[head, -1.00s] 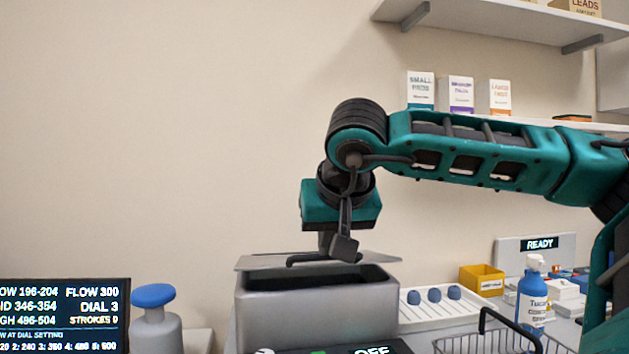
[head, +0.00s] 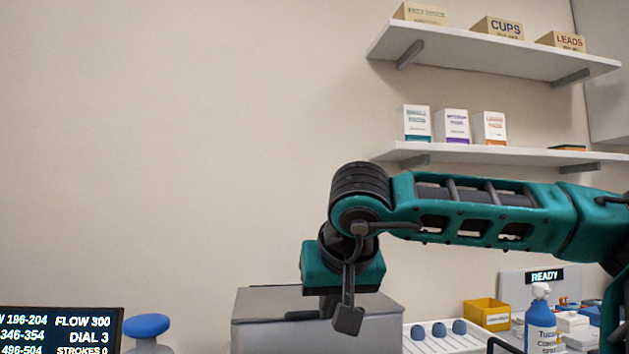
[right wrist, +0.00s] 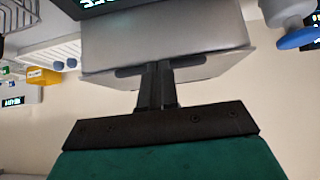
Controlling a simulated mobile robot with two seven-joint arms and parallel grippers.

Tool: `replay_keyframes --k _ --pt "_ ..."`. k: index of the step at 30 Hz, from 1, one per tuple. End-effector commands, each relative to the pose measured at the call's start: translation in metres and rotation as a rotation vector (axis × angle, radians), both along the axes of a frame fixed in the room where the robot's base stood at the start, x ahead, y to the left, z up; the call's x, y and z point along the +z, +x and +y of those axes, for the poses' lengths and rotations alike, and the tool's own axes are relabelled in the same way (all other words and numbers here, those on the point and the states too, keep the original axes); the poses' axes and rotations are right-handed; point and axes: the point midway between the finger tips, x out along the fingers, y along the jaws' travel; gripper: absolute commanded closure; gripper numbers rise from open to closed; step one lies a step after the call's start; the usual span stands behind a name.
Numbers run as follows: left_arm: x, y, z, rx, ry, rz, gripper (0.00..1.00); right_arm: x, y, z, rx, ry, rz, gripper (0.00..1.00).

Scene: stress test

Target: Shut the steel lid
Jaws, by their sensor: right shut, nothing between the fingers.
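The steel lid (head: 270,301) lies flat on top of the steel box (head: 300,337) at the bottom of the head view. No dark gap shows between lid and box there. My right gripper (head: 327,306) points down at the lid, its fingers shut and empty. In the right wrist view, which is turned over, the shut fingers (right wrist: 155,70) reach the lid (right wrist: 225,64) by its dark handle, with the box (right wrist: 160,42) beyond. I cannot tell whether the fingertips touch the lid. My left gripper is out of view.
A blue-capped pump (head: 146,326) and a display (head: 60,330) stand left of the box. A white tray (head: 440,343), a yellow bin (head: 487,312) and a blue bottle (head: 540,322) stand right. Shelves (head: 500,153) hang above my arm.

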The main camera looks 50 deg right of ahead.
Motion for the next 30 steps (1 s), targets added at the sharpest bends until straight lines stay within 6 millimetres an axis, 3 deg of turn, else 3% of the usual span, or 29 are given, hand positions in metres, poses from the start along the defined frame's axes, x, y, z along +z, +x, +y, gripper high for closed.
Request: replay_keyframes --k 5,14,24,30 --pt "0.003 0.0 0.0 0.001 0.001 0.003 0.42 0.004 0.0 0.001 0.0 0.001 0.003 1.0" --pt "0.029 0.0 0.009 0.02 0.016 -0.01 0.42 0.047 -0.005 0.007 -0.002 -0.001 0.001 1.0" --pt "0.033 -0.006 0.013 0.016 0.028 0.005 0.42 0.084 -0.052 0.046 -0.001 -0.004 -0.003 1.0" --pt "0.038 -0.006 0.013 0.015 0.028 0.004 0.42 0.095 -0.066 0.058 -0.002 -0.001 0.0 1.0"
